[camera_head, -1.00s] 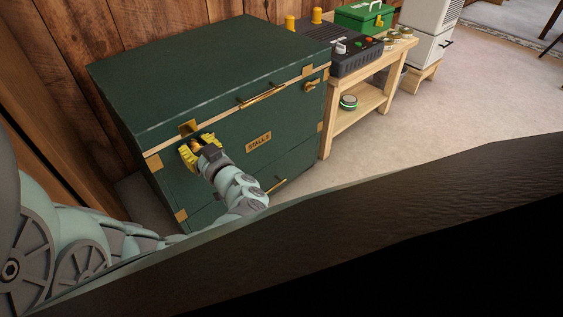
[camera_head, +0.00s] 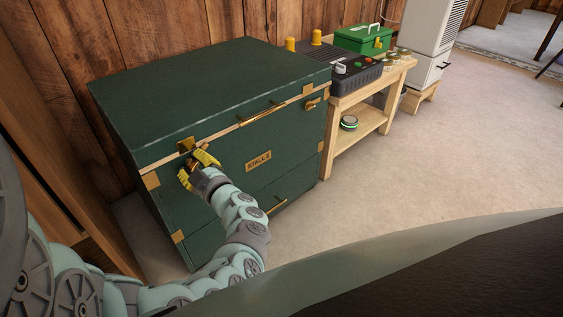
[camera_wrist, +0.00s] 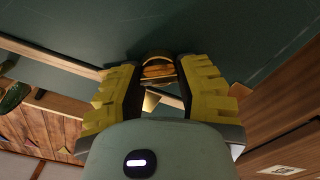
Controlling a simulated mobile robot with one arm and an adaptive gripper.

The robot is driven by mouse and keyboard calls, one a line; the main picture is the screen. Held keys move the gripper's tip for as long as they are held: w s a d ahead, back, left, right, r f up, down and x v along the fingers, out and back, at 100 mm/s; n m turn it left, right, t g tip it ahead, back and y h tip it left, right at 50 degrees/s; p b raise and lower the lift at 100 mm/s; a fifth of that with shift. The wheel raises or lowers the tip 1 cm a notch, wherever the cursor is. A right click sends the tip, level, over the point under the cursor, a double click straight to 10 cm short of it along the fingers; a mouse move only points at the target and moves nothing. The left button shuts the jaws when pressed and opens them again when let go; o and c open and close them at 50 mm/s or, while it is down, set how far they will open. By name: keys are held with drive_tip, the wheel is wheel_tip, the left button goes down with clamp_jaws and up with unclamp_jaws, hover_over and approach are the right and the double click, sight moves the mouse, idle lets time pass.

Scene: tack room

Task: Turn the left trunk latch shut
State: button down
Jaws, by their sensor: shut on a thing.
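The dark green trunk (camera_head: 215,185) stands against the wood wall, with a "STALL 3" plate on its front. My gripper (camera_head: 197,169) is at the left latch (camera_head: 191,163), just below a brass plate (camera_head: 187,144) at the lid seam. In the wrist view, the yellow fingers of my gripper (camera_wrist: 159,80) are shut on the left latch (camera_wrist: 158,71), a brass piece between their tips. The fingers hide much of the latch, so I cannot tell its exact angle. The lid is down. The right latch (camera_head: 314,103) is on the trunk's right front and is free.
A wooden bench (camera_head: 340,148) right of the trunk holds a dark control box (camera_head: 357,80) and a green toolbox (camera_head: 362,40). A wooden cabinet (camera_head: 45,175) is close on the left. The floor (camera_head: 430,160) right of the trunk is clear.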

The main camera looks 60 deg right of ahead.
drive_tip(key=n+b, duration=0.1)
drive_tip(key=n, duration=0.1)
drive_tip(key=n+b, duration=0.1)
drive_tip(key=n, duration=0.1)
drive_tip(key=n+b, duration=0.2)
drive_tip(key=shift+a+f, duration=0.1)
drive_tip(key=shift+f, duration=0.25)
drive_tip(key=n+b, duration=0.1)
drive_tip(key=n, duration=0.2)
drive_tip(key=shift+b, duration=0.35)
drive_tip(key=shift+n+b, duration=0.35)
drive_tip(key=shift+n, duration=0.45)
drive_tip(key=shift+r, duration=0.15)
drive_tip(key=c, duration=0.6)
unclamp_jaws()
